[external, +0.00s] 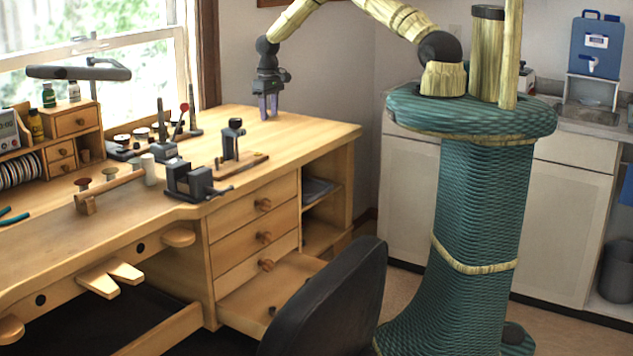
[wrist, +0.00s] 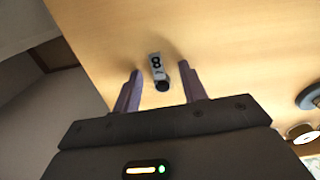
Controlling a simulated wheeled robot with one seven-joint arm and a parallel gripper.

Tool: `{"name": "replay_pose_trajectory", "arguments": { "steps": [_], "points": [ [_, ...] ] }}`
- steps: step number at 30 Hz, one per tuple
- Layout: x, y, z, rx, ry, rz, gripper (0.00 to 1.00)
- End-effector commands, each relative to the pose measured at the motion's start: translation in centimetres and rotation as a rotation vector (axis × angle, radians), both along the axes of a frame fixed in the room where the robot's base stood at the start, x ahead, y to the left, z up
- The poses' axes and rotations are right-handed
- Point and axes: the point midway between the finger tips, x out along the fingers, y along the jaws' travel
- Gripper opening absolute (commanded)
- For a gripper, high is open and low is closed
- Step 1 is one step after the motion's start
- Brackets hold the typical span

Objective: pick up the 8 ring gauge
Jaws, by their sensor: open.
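The 8 ring gauge (wrist: 157,70) shows in the wrist view as a small light tag marked with a dark 8, with a dark round end at its lower side. It lies on the wooden bench top (external: 310,128). My gripper (wrist: 164,78) is open, with one purple finger to the left of the gauge and one to the right. Neither finger visibly touches it. In the external view my gripper (external: 269,118) points down at the far right part of the bench, and I cannot make out the gauge there.
A bench vise (external: 190,182) and a dark upright tool on a wooden base (external: 232,143) stand on the bench to the left of my gripper. The bench's edge is close by in the wrist view. A black chair (external: 330,300) stands in front. The bench top around the gauge is clear.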

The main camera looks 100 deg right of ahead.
Motion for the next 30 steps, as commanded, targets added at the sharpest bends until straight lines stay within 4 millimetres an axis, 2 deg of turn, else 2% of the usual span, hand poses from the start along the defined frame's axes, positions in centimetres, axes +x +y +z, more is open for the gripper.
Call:
{"name": "replay_pose_trajectory", "arguments": {
  "steps": [1,6,8,20,26,30],
  "points": [
    [0.0,0.0,0.0,0.0,0.0,0.0,0.42],
    [0.0,0.0,0.0,0.0,0.0,0.0,0.09],
    [0.0,0.0,0.0,0.0,0.0,0.0,0.0],
    [0.0,0.0,0.4,-0.001,0.0,0.0,0.0],
    [0.0,-0.1,2.7,-0.003,-0.002,-0.001,0.0],
    [0.1,-0.1,5.4,-0.006,-0.003,-0.001,0.0]
  ]
}}
